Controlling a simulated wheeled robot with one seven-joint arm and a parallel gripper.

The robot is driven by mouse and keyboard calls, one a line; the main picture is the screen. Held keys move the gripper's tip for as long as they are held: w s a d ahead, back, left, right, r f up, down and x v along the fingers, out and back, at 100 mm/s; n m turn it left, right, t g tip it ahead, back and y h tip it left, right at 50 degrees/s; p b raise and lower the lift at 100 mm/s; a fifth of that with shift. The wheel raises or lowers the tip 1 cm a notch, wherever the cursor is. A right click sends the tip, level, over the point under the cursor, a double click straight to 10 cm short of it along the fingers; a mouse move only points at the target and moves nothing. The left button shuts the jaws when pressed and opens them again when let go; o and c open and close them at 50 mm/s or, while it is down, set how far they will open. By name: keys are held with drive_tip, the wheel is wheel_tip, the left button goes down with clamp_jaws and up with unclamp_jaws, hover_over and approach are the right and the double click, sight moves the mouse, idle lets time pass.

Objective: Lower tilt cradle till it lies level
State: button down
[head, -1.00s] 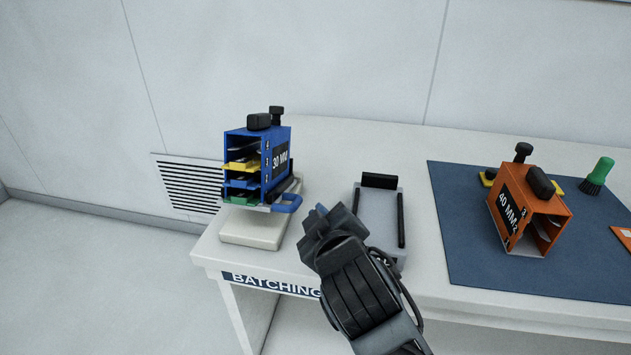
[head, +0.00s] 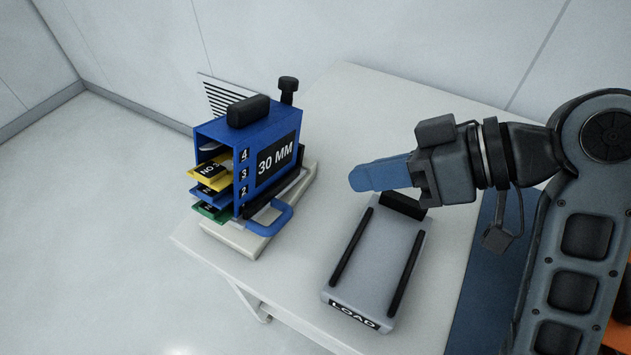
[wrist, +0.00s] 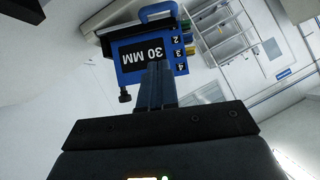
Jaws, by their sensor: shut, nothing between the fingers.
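The tilt cradle (head: 283,213), with a blue loop handle at its front right, stands on a pale base (head: 236,240) at the table's left. It holds a blue 30 MM magazine (head: 262,180) with yellow, blue and green strips sticking out. A narrow gap seems to show between cradle and base; how far it tilts is hard to tell. My gripper (head: 354,181) is shut and empty, right of the magazine and apart from it, its blue fingers pointing left. In the wrist view the fingers (wrist: 157,85) point at the magazine's labelled side, and the handle (wrist: 158,10) shows beyond.
A blue mat (head: 477,290) lies farther right, partly behind my arm. The white tabletop (head: 318,215) between cradle and tray is clear.

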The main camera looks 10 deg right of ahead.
drive_tip(key=s+f+x, duration=0.1)
drive_tip(key=f+x, duration=0.1)
drive_tip(key=x, duration=1)
drive_tip(key=shift+s+f+p, duration=0.25)
drive_tip(key=shift+p, duration=0.15)
drive_tip(key=shift+d, duration=0.1)
drive_tip(key=f+b, duration=0.1)
drive_tip(key=s+f+n+t+b, duration=0.1)
drive_tip(key=shift+a+f+h, duration=0.25)
drive_tip(key=shift+a+h, duration=0.1)
drive_tip(key=shift+h, duration=0.05)
drive_tip(key=shift+s+a+f+n+t, duration=0.2)
drive_tip(key=shift+f+n+t, duration=0.1)
drive_tip(key=shift+f, duration=0.15)
drive_tip(key=shift+r, duration=0.2)
